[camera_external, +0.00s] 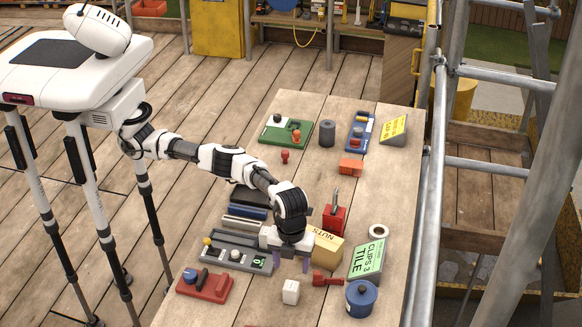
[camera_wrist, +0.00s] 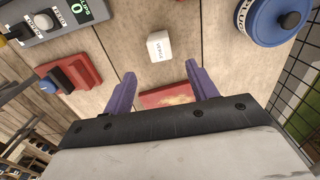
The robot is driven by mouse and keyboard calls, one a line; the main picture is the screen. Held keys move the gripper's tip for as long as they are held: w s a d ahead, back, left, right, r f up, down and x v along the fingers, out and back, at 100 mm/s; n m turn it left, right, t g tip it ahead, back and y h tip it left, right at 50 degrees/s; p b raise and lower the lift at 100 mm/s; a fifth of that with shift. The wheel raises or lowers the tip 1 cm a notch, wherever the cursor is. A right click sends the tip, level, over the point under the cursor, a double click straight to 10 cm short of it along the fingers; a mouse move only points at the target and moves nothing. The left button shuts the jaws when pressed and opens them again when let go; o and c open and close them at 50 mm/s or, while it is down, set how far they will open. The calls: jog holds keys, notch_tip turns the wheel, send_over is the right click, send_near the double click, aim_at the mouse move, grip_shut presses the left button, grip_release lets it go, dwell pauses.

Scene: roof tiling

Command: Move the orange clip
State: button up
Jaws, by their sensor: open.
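Several orange or red pieces lie on the wooden table, and I cannot tell for sure which is the clip. A notched orange block (camera_external: 350,167) lies toward the back, and an orange knob-like piece (camera_external: 296,136) stands on the green board (camera_external: 272,136). A red-orange piece (camera_external: 322,278) lies right of my gripper (camera_external: 291,268). My gripper is low over the table, its purple fingers apart, with nothing gripped. In the wrist view the gripper (camera_wrist: 160,70) has a white cube (camera_wrist: 160,46) just beyond its tips. A flat red piece (camera_wrist: 168,97) shows between the fingers, apparently below them.
A grey switch panel (camera_external: 235,252), a red box with a blue lever (camera_external: 205,286), a NUTS box (camera_external: 327,249), a green tile-clips box (camera_external: 367,259) and a blue pot (camera_external: 361,299) crowd around my gripper. Scaffold poles (camera_external: 424,200) run along the right edge. The table's middle back is clearer.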

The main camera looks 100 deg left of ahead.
aim_at(351, 168)
dwell(0.4)
